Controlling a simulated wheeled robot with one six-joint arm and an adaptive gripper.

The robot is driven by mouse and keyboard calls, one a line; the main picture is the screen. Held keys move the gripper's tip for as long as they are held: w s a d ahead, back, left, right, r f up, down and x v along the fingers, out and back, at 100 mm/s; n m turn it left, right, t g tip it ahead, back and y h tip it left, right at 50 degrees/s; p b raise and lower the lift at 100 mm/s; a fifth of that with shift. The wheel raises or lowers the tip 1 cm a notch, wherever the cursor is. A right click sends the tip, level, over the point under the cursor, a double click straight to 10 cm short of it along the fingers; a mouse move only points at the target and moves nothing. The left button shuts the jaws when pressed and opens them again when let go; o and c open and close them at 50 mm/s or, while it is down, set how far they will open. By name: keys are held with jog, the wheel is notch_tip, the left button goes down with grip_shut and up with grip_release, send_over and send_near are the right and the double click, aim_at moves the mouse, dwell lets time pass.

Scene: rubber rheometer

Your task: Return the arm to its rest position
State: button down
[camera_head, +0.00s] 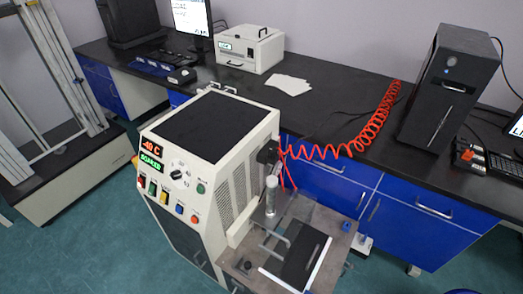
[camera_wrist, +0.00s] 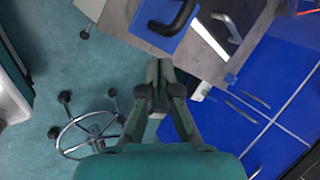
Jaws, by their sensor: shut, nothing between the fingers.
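My gripper (camera_wrist: 159,68) shows in the wrist view, with its two green-grey fingers together and nothing between them. It is above the floor beside the machine's platform (camera_wrist: 258,38), which has a blue plate with a black handle (camera_wrist: 172,22). I cannot tell whether the fingertips touch the platform edge. The head view does not clearly show my gripper. There the white machine (camera_head: 232,150) stands in the middle, with a red and green display (camera_head: 151,156) and coloured buttons. Its side platform (camera_head: 325,262) carries a clear cylinder (camera_head: 271,195) and a dark plate.
A black bench (camera_head: 345,160) with blue drawers (camera_head: 425,215) runs behind the machine. It holds a white box (camera_head: 250,50), paper sheets (camera_head: 288,85), a red coiled hose (camera_head: 375,125) and a black computer tower (camera_head: 448,90). A wheeled stool base (camera_wrist: 88,135) stands on the teal floor.

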jog(key=s+a+r+n+t, duration=0.1)
jog(key=s+r+n, duration=0.4)
jog(key=r, duration=0.5)
jog(key=s+a+r+n+t, duration=0.1)
jog(key=s+r+n+t, duration=0.3)
jog(key=s+r, duration=0.5)
jog(key=s+a+r+n+t+h, duration=0.1)
jog(key=s+a+r+n+t, duration=0.1)
jog(key=s+r+n, duration=0.5)
notch_tip(320, 180, up, 6)
jog(key=shift+r+n+t, duration=0.1)
jog(key=shift+n+t, duration=0.3)
jog(key=shift+t, duration=0.1)
